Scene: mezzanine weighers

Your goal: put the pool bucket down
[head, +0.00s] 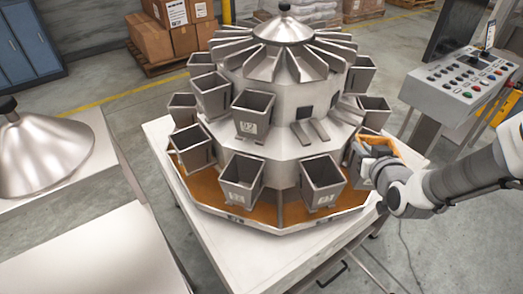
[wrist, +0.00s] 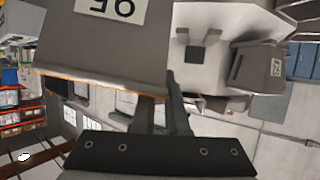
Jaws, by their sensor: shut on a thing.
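A grey metal bucket (head: 356,163), which I take to be the pool bucket, is at the right side of the round weigher (head: 270,128). My gripper (head: 368,168) is shut on it and covers part of it. In the wrist view the bucket (wrist: 85,45) fills the upper left, with a white number label that reads upside down. My fingers (wrist: 165,115) reach up to its edge. The bucket is close to the orange ledge (head: 282,213) of the weigher; I cannot tell whether it touches it.
Several similar buckets ring the weigher in two tiers, among them one at the front (head: 323,180). A control panel (head: 462,84) stands at the right, near my arm. The white table (head: 330,247) under the weigher has bare margins. A metal cone (head: 42,152) is at the left.

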